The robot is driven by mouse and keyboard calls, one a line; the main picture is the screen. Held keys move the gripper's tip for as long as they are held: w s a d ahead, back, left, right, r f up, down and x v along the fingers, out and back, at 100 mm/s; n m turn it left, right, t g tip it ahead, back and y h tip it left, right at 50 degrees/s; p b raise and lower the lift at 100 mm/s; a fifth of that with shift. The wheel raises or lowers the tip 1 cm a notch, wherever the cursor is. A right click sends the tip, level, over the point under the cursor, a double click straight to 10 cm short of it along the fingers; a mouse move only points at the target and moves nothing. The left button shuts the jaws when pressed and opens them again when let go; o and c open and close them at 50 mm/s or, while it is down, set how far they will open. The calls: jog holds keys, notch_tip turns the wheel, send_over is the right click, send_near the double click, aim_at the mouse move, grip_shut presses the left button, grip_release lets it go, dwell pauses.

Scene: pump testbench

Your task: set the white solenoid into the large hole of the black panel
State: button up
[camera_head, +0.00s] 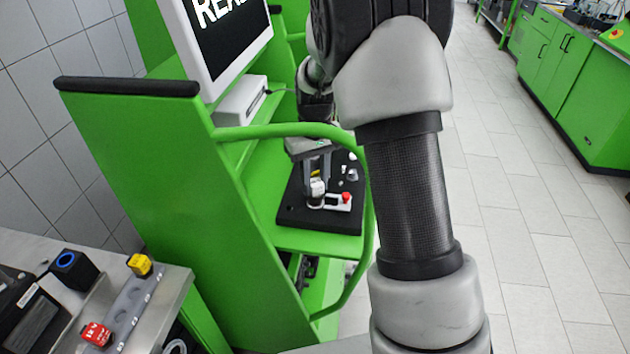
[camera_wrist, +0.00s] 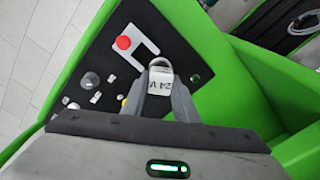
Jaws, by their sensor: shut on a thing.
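The white solenoid, marked 24 V, sits between my gripper's fingers in the wrist view (camera_wrist: 161,84). It also shows small in the head view (camera_head: 317,186). My gripper (camera_head: 315,178) is shut on it, above the black panel (camera_head: 291,216); its two grey fingers (camera_wrist: 162,88) flank it in the wrist view. A rounded metallic end of the solenoid points away from the wrist, close to a white bracket. The panel also fills much of the wrist view (camera_wrist: 172,36). The large hole cannot be made out, and I cannot tell whether the solenoid touches the panel.
A green rail (camera_head: 362,260) curves around the panel's shelf. A side table holds a red block (camera_head: 97,334), a yellow block (camera_head: 139,265) and a blue-ringed black block (camera_head: 74,268).

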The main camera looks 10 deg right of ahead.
jog(key=shift+f+b, duration=0.7)
jog(key=shift+f, duration=0.35)
jog(key=o, duration=1.4)
jog(key=shift+r+p, duration=2.7)
jog(key=shift+r, duration=1.35)
